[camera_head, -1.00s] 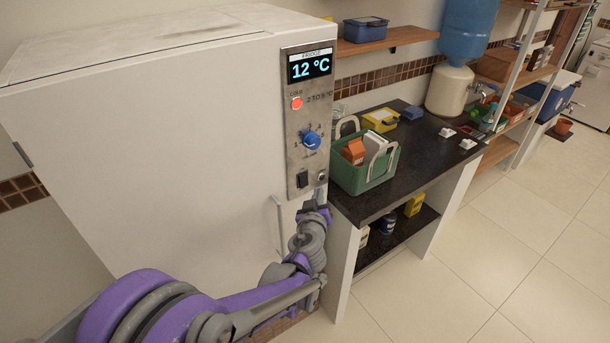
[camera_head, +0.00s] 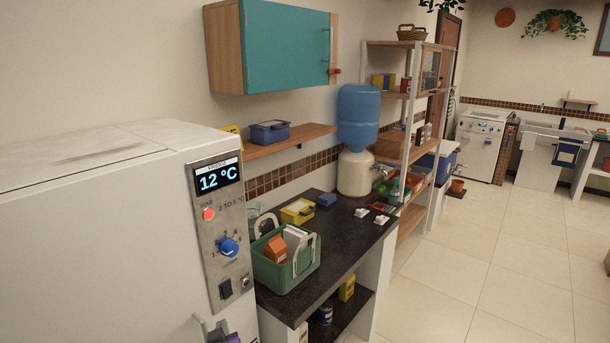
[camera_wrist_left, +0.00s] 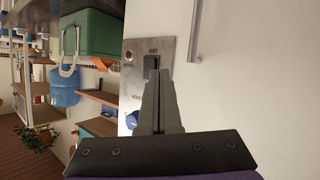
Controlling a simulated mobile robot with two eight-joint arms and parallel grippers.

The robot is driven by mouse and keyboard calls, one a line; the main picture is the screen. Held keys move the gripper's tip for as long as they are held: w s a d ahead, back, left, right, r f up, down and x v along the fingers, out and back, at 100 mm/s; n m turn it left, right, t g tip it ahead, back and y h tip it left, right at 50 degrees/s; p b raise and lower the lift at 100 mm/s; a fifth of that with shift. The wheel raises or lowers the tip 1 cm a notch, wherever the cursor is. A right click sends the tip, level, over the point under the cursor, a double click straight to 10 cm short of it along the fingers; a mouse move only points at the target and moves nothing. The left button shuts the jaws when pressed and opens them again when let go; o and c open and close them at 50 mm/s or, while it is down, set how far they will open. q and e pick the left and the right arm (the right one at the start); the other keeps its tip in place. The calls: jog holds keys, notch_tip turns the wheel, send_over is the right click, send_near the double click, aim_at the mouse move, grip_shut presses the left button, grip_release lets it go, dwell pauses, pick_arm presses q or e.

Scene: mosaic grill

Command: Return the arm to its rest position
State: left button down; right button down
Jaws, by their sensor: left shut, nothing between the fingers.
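My left gripper (camera_head: 222,328) shows only in part at the bottom edge of the head view, just below the fridge's control panel (camera_head: 219,225). In the left wrist view, its grey fingers (camera_wrist_left: 154,82) are shut with nothing between them. They point at the lower part of the panel, over the black rocker switch (camera_wrist_left: 150,62); I cannot tell whether they touch it. The switch also shows in the head view (camera_head: 225,289), under the blue knob (camera_head: 229,247). The rest of my left arm is out of the head view. My right gripper is not in view.
The white fridge (camera_head: 95,240) fills the left, with its door handle (camera_head: 199,323) close to the gripper. A dark counter (camera_head: 345,235) beside it holds a green basket (camera_head: 285,275) and a yellow box (camera_head: 298,211).

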pick_arm(q)
jog(key=s+d+f+m+g+h, duration=0.1)
jog(key=s+f+m+g+h, duration=0.1)
jog(key=s, duration=0.9)
jog(key=s+d+f+m+g+h, duration=0.2)
jog(key=s+f+m+g, duration=0.2)
jog(key=s, duration=0.8)
jog(key=shift+s+g, duration=0.15)
jog(key=shift+g, duration=0.25)
